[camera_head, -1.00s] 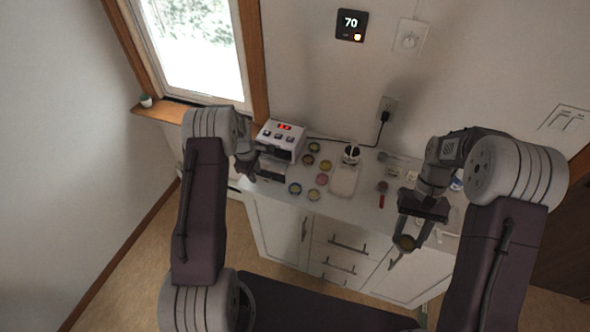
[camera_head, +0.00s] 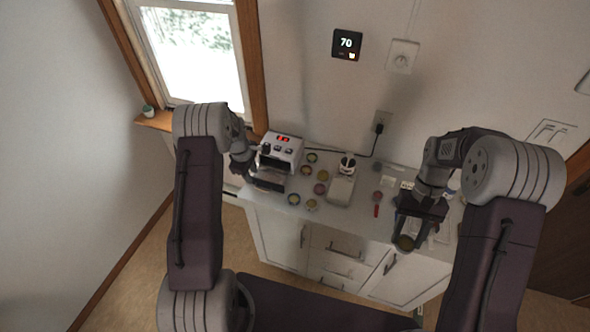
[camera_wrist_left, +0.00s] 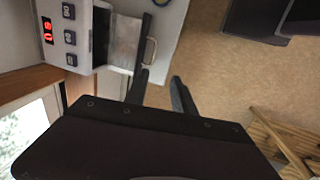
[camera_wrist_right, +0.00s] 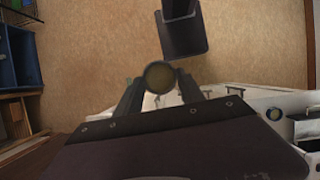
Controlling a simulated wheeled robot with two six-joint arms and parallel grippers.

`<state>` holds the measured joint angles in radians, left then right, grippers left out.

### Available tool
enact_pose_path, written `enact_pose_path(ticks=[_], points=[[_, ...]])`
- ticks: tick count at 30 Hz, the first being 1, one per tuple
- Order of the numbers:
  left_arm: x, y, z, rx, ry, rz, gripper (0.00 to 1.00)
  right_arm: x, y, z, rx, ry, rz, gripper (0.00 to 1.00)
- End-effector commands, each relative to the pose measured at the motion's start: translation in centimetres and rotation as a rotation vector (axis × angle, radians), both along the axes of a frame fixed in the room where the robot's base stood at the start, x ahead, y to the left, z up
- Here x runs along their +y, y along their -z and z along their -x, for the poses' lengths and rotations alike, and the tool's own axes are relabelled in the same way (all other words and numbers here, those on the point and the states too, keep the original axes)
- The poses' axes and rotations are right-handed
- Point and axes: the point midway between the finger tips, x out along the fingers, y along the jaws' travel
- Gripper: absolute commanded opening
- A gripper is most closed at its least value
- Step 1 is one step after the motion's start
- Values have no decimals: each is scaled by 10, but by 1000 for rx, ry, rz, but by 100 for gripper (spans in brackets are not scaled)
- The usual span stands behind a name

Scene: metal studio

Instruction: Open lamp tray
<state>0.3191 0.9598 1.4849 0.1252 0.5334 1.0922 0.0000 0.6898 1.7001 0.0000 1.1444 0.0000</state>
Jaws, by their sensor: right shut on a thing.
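The lamp device (camera_head: 283,146) is a white box with a red display and dark buttons at the counter's left end. It also shows at the top left of the left wrist view (camera_wrist_left: 60,30). A shiny grey tray (camera_wrist_left: 123,42) with a bar handle (camera_wrist_left: 151,50) sits at its front. My left gripper (camera_wrist_left: 162,84) is open, its fingertips close to the handle; nothing shows between them, and I cannot tell contact. My right gripper (camera_wrist_right: 158,84) is shut on a small round container (camera_wrist_right: 159,77) with a yellowish top, in front of the counter.
Several small round containers (camera_head: 320,189) stand on the white counter (camera_head: 345,210) right of the device. A cord runs to the wall outlet (camera_head: 382,122). A window is behind at left.

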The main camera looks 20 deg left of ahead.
Motion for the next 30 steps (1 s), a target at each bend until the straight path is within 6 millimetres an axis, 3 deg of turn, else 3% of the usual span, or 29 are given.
enact_pose_path(ticks=[16, 30], points=[[0, -6, 1, 0, 0, 0, 31, 0, 1, 0, 0, 0, 0, 1], [1, -107, 18, -2, 0, -1, 31, 0, 22, 0, 0, 0, 0, 1]])
